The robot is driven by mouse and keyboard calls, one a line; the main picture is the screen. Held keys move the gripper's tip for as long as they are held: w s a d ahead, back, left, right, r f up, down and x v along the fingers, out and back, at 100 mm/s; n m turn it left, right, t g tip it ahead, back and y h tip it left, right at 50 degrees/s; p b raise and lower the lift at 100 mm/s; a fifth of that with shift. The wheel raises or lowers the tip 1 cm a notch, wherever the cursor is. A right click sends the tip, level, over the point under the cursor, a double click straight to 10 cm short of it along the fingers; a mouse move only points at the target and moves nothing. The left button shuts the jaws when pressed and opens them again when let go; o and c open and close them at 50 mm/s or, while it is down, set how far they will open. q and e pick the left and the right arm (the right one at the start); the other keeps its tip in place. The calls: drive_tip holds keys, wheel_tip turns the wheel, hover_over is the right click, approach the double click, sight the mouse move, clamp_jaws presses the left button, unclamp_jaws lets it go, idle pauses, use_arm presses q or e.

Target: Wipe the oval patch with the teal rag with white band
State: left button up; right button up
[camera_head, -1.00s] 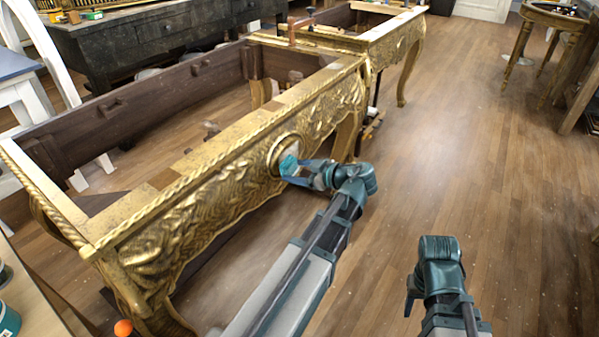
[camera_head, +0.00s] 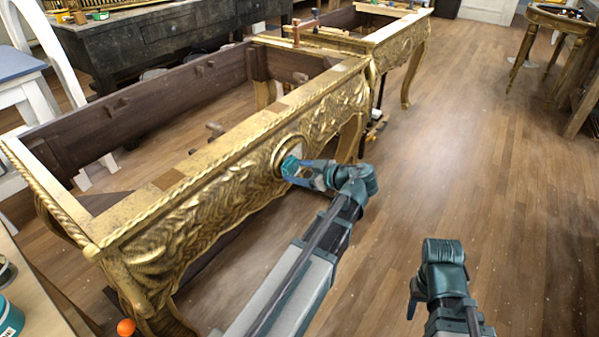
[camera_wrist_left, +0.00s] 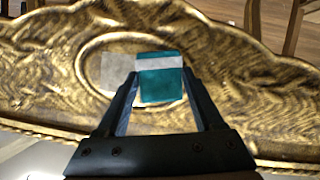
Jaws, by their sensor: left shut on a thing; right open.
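The teal rag with a white band (camera_wrist_left: 160,82) is held between the fingertips of my left gripper (camera_wrist_left: 162,85), which is shut on it. In the head view the rag (camera_head: 289,165) and my left gripper (camera_head: 293,169) are at the carved front of the gilt console (camera_head: 200,205). The oval patch (camera_wrist_left: 112,62) is the smooth area inside the carved oval frame. A pale greyish square shows on it left of the rag. The rag lies over the right part of the oval; I cannot tell how firmly it touches. My right gripper (camera_head: 412,300) is open and empty, low over the floor.
The console has an open top with a dark wooden inside wall (camera_head: 170,100). A dark workbench (camera_head: 150,40) stands behind it. An orange ball (camera_head: 126,327) is near the console's front left corner. The wooden floor (camera_head: 480,150) on the right is clear.

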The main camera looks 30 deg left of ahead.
use_arm(q)
drive_tip(key=shift+a, duration=0.55)
drive_tip(key=shift+w, duration=0.15)
drive_tip(key=shift+w+d, duration=0.15)
drive_tip(key=shift+w, duration=2)
drive_tip(key=shift+w+d, duration=0.15)
drive_tip(key=shift+w, duration=1.95)
drive_tip(key=shift+s, duration=0.15)
drive_tip(key=shift+s+a, duration=0.15)
drive_tip(key=shift+s, duration=0.9)
drive_tip(key=shift+s+a, duration=0.1)
drive_tip(key=shift+s, duration=0.95)
drive_tip(key=shift+s, duration=0.1)
